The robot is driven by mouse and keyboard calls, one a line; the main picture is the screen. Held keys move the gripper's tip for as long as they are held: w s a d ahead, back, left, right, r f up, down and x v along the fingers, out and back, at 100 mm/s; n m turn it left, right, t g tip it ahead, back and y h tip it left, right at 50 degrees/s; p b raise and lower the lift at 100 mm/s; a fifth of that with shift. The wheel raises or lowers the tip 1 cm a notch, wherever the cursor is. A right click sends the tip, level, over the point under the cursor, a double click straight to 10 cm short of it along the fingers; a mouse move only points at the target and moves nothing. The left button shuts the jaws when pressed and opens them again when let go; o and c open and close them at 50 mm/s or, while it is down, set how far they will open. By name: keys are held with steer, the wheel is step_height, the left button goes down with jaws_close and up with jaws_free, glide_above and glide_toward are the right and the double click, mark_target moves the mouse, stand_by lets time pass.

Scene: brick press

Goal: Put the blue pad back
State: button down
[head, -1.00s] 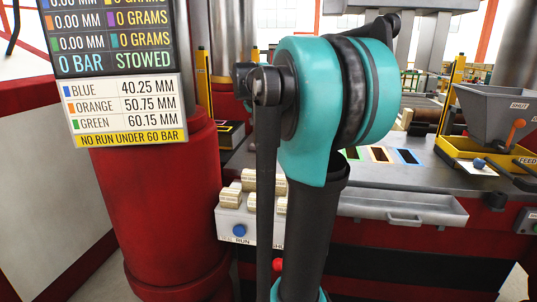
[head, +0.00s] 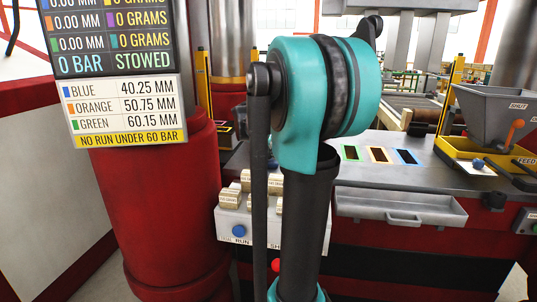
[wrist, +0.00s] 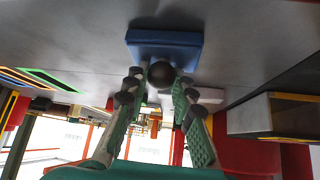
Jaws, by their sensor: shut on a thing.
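The blue pad (wrist: 165,48) shows in the wrist view as a flat blue block with a round black knob (wrist: 161,74). My gripper (wrist: 160,80) is shut on the knob, one green-padded finger on each side. I cannot tell whether the pad touches the grey deck beside it. In the head view my arm hides the gripper and the pad. A blue-outlined slot (head: 407,157) lies on the deck (head: 440,177), to the right of an orange-outlined one (head: 379,155) and a green-outlined one (head: 351,153). All three look dark or grey inside.
A grey drawer tray (head: 400,207) juts from the deck front. A hopper (head: 490,110) over a yellow tray stands at right. A red column (head: 155,210) and a sign (head: 125,110) stand at left. A button box (head: 235,225) sits behind my arm.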

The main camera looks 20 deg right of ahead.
steer(key=c, duration=1.3)
jaws_free()
steer(key=v, duration=1.2)
